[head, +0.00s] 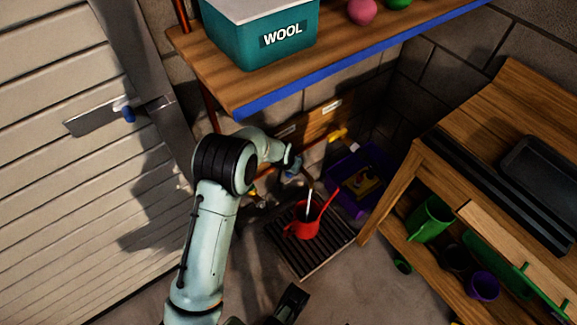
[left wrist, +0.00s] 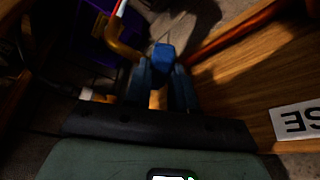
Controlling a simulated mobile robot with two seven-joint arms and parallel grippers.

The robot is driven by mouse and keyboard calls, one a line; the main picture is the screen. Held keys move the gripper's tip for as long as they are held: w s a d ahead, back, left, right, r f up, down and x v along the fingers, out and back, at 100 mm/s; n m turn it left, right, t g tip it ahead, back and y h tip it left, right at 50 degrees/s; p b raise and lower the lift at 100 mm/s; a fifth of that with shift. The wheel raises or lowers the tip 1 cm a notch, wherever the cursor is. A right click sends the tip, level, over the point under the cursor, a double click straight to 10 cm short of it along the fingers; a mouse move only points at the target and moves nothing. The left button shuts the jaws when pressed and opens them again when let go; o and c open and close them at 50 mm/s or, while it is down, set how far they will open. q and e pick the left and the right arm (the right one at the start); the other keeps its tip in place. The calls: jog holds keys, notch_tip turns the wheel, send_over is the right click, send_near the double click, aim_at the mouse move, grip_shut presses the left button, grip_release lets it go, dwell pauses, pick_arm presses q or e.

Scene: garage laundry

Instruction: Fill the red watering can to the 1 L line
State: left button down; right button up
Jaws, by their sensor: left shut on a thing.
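The red watering can (head: 303,228) stands on the dark slatted grate on the floor, its spout pointing up and right. A pale narrow streak (head: 311,193) runs down to its opening; I cannot tell if it is water. My left gripper (head: 291,164) is above and behind the can, by the wall. In the left wrist view its fingers (left wrist: 162,85) are shut on a blue tap handle (left wrist: 163,55), beside a brass tap (left wrist: 122,47). The can's 1 L line and water level cannot be made out. A dark shape at the head view's bottom edge may be my right gripper (head: 291,303).
A purple crate (head: 345,205) lies behind the can. A wooden bench (head: 432,160) with green and purple pots below stands at right. A shelf (head: 218,80) with a teal WOOL box (head: 262,48) overhangs the tap area. A slatted door (head: 60,170) is at left.

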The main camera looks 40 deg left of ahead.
pick_arm(q)
jog(key=c, duration=0.9)
grip_release()
jog(key=shift+r, duration=0.1)
jog(key=shift+p+v, duration=1.1)
jog(key=shift+v, duration=2.55)
pick_arm(e)
jog(key=shift+g+y, duration=0.3)
jog(key=shift+g, duration=0.3)
jog(key=shift+s+a+r, duration=0.3)
jog(key=shift+s+r, duration=0.15)
jog(key=shift+s, duration=0.15)
jog(key=shift+s+a+r, duration=0.3)
jog(key=shift+s+r, duration=0.1)
jog(key=shift+s, duration=0.2)
jog(key=shift+s+a+r, duration=0.3)
jog(key=shift+s+r, duration=0.15)
jog(key=shift+s, duration=0.15)
pick_arm(q)
jog(key=shift+s, duration=0.15)
